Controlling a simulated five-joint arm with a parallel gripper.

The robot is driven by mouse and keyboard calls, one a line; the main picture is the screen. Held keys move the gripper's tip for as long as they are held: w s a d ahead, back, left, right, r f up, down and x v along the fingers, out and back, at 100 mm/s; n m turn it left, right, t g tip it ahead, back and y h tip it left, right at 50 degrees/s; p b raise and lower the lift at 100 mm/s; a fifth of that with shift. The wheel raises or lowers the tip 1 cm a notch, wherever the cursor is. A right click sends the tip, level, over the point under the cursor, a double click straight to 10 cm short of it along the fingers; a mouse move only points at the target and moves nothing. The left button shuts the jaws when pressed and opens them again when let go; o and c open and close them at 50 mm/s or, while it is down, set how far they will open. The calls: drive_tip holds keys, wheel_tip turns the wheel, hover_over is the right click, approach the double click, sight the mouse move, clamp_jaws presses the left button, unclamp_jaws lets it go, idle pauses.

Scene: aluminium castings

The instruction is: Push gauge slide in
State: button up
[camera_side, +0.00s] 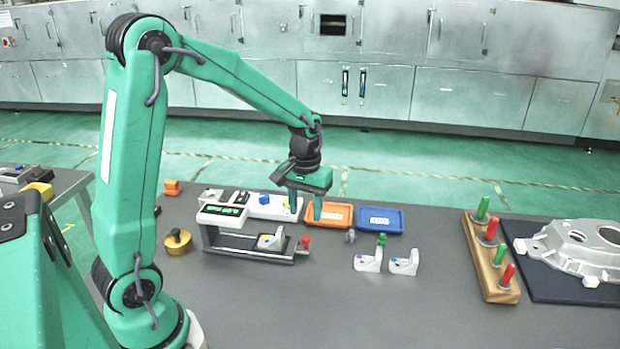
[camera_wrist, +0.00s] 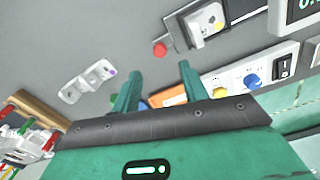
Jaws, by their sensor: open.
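The gauge (camera_side: 245,250) is a dark frame with a digital display (camera_side: 222,211) at its left end. A red knob (camera_side: 305,241) sticks out at its right end, and I take it for the end of the slide. It also shows in the wrist view (camera_wrist: 159,48). A small pale casting (camera_side: 268,242) sits on the gauge in front of the knob's left side. My gripper (camera_side: 305,208) is open and empty, pointing down behind the knob and apart from it. In the wrist view the knob lies just beyond the fingertips (camera_wrist: 159,70).
A white panel (camera_side: 272,209) with a blue knob stands behind the gauge. An orange tray (camera_side: 328,221) and a blue tray (camera_side: 380,228) lie to its right. Two small castings (camera_side: 368,262) (camera_side: 404,265) stand right of the knob. The front table area is clear.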

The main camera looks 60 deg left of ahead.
sight(306, 237)
drive_tip(key=shift+f, duration=3.75)
clamp_jaws()
